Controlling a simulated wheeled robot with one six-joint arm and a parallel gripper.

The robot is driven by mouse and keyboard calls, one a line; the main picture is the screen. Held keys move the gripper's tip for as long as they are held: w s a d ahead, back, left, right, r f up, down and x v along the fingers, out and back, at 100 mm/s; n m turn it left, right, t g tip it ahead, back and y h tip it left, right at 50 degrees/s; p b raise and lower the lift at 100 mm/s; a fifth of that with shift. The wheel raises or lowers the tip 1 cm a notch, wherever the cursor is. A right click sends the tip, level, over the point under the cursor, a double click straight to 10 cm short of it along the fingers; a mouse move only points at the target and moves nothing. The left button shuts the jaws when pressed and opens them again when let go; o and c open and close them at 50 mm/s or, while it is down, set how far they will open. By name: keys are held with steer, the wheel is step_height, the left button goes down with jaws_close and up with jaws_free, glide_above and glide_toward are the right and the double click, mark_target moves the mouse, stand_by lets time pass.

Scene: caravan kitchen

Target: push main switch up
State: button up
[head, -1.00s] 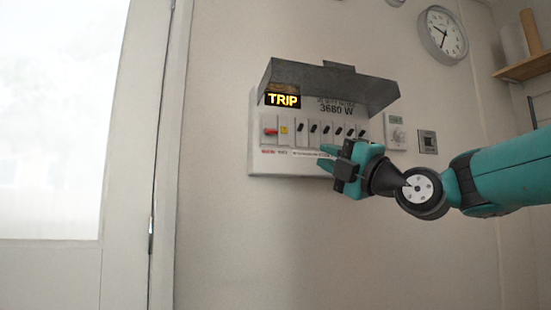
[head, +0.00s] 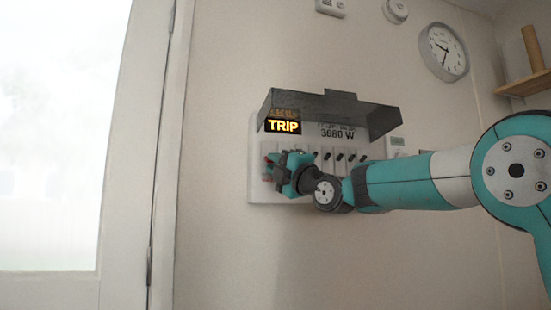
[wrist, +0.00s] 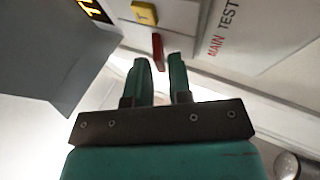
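The main switch is a red lever on the white breaker panel (head: 256,130). In the wrist view the red lever (wrist: 157,51) stands just beyond the fingertips, in line with the gap between them. In the head view only a bit of red (head: 266,160) shows left of the fingers. My gripper (head: 272,168) is at the panel's left end, and it also shows in the wrist view (wrist: 160,62). Its two teal fingers are a small gap apart, with nothing held between them. I cannot tell whether they touch the lever. A lit display (head: 283,126) reads TRIP.
A dark raised cover (head: 330,108) juts out above the switches. A yellow test button (wrist: 144,13) is beside the main switch. Several black breakers (head: 340,157) line the panel to the right. A thermostat (head: 397,145) is further right. The wall below the panel is clear.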

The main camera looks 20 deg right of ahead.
steer(key=shift+w+a+r, duration=0.1)
steer(key=shift+w, duration=0.1)
jaws_close()
